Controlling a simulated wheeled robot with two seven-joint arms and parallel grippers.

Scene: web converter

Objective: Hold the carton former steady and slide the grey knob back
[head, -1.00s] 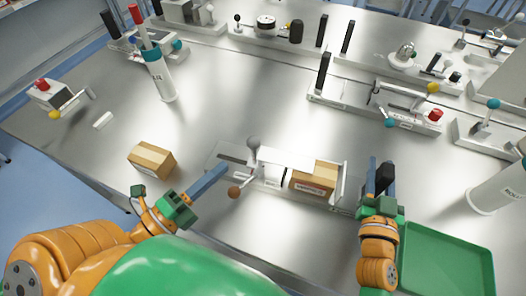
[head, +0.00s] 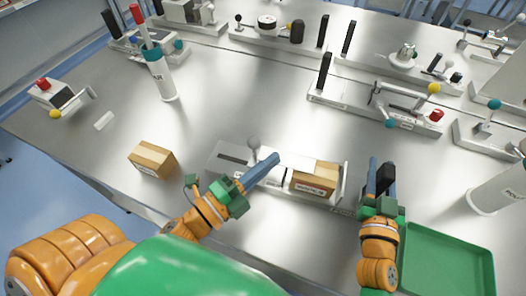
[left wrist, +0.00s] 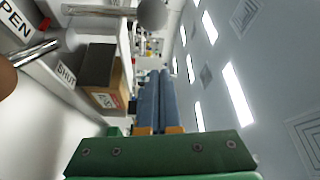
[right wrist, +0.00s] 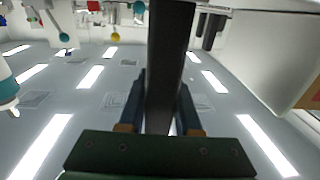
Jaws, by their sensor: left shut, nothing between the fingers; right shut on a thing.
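The carton former (head: 230,158) lies in the middle of the bench, with a brown carton (head: 315,178) inside its right part. Its grey knob (head: 253,143) stands on a rod near the left part; it also shows at the top of the left wrist view (left wrist: 153,14). My left gripper (head: 275,158) is shut and empty, its tips over the former just right of the grey knob, apart from it as far as I can tell. My right gripper (head: 380,166) is shut on a black upright handle (right wrist: 168,60) by the former's right end. The former's brown ball shows at the left wrist view's edge (left wrist: 5,77).
A loose carton (head: 152,160) lies left of the former. A green tray (head: 445,262) is at the front right. A white cylinder (head: 162,80) stands at the back left, another (head: 500,190) at the right. Other fixtures line the back; open bench lies between.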

